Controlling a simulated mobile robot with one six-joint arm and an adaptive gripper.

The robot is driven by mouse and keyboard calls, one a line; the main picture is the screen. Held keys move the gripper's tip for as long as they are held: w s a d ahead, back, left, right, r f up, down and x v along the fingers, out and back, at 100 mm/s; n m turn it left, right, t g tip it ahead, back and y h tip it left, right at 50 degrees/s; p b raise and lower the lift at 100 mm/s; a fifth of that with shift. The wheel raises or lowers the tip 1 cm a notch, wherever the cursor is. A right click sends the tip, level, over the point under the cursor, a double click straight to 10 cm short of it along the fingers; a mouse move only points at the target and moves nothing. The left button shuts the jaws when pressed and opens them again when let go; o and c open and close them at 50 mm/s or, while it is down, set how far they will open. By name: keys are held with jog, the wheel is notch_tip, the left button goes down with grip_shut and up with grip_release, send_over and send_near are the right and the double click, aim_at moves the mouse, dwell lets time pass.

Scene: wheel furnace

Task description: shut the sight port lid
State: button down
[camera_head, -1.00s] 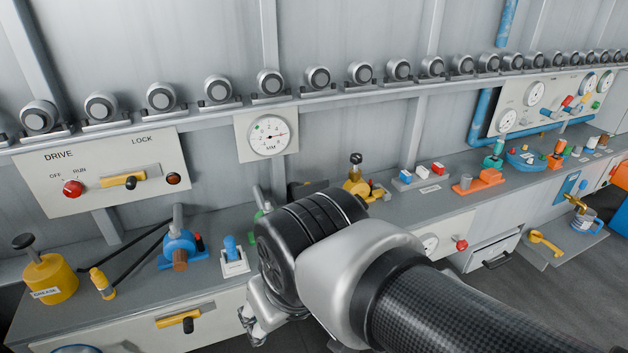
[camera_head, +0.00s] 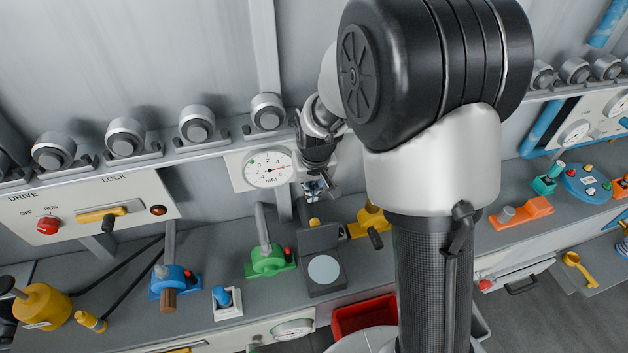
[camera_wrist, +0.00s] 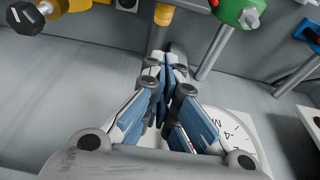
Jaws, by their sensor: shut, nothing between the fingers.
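The sight port (camera_head: 324,269) is a dark grey box on the bench with a pale round glass on its top face, uncovered. Its dark lid (camera_head: 318,238) stands up open at the back edge of the box. A yellow knob (camera_head: 314,222) sticks out behind the lid; it also shows at the top of the wrist view (camera_wrist: 163,15). My gripper (camera_head: 314,194) points down above and behind the lid, close to the wall gauge. In the wrist view my fingers (camera_wrist: 172,62) are together and empty, apart from the knob.
A green valve with an upright lever (camera_head: 268,260) stands left of the port, and a yellow valve (camera_head: 372,222) stands close on its right. A wall gauge (camera_head: 268,169) and a roller rail are behind my gripper. A red bin (camera_head: 364,316) is below the bench front.

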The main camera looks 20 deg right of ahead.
aim_at(312, 219)
jog(key=f, duration=0.2)
jog(key=s+f+b, duration=0.1)
jog(key=f, duration=0.2)
jog(key=f+b, duration=0.1)
jog(key=f, duration=0.2)
jog(key=shift+s+f, duration=0.15)
jog(key=shift+f, duration=0.05)
jog(key=shift+s, duration=0.3)
jog(key=shift+w+f, duration=0.1)
